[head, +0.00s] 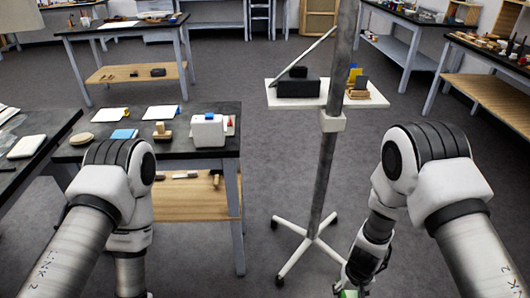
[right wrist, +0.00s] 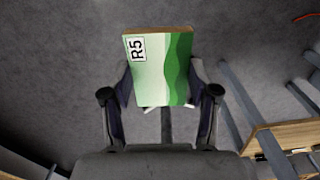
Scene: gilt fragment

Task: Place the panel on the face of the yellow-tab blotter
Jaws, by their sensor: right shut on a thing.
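The panel (right wrist: 165,75) is a small green and cream block with wavy bands, a brown edge and an "R5" label. My right gripper (right wrist: 162,88) is shut on it, one finger at each side, above the grey floor. In the head view the right gripper (head: 354,284) is low at the bottom edge, and only a sliver of the green panel (head: 348,294) shows. A white sheet with a yellow tab, seemingly the yellow-tab blotter (head: 108,115), lies flat on the dark table at left, far from the right gripper. My left gripper is out of view.
A similar white sheet with a blue tab (head: 161,112) lies beside it. A light blue pad (head: 124,134), a wooden stamp (head: 162,131) and a white box (head: 208,131) share the dark table (head: 185,149). A wheeled stand (head: 315,240) rises between the table and my right arm.

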